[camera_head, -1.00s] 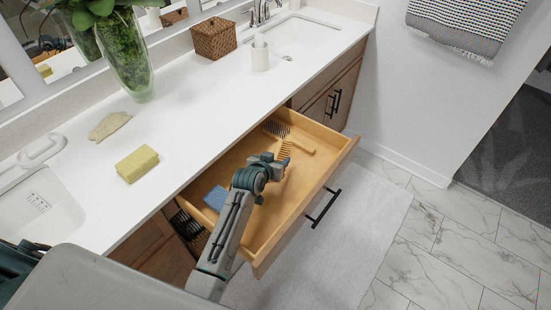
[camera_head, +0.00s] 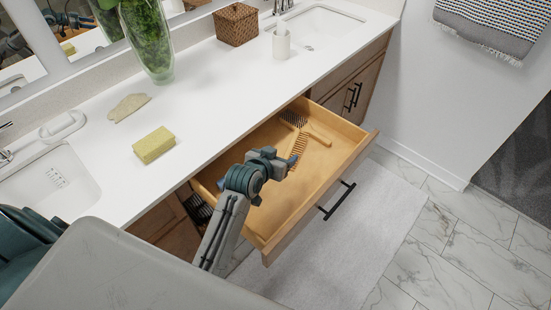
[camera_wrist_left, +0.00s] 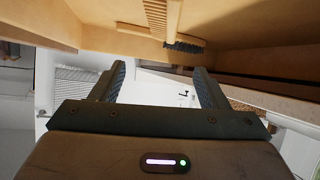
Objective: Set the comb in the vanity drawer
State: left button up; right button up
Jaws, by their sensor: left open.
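The comb (camera_head: 299,147) is light wood and lies inside the open vanity drawer (camera_head: 318,190), near the brush. It also shows at the top of the left wrist view (camera_wrist_left: 155,14), where the drawer appears above my fingers. My left gripper (camera_head: 292,163) is over the drawer, beside the comb's near end. In the left wrist view its two fingers (camera_wrist_left: 158,82) stand apart with nothing held between them, clear of the comb. The arm hides part of the drawer's left side. My right gripper is not in view.
A wooden brush (camera_head: 318,138) with dark bristles lies behind the comb in the drawer. On the white counter (camera_head: 215,85) are a yellow sponge (camera_head: 154,145), a flat beige piece (camera_head: 129,107), a glass vase (camera_head: 147,40), a wicker box (camera_head: 236,24) and a white cup (camera_head: 281,43).

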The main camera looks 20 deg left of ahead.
pick_arm(q)
jog(key=shift+v, duration=1.25)
dwell(0.3)
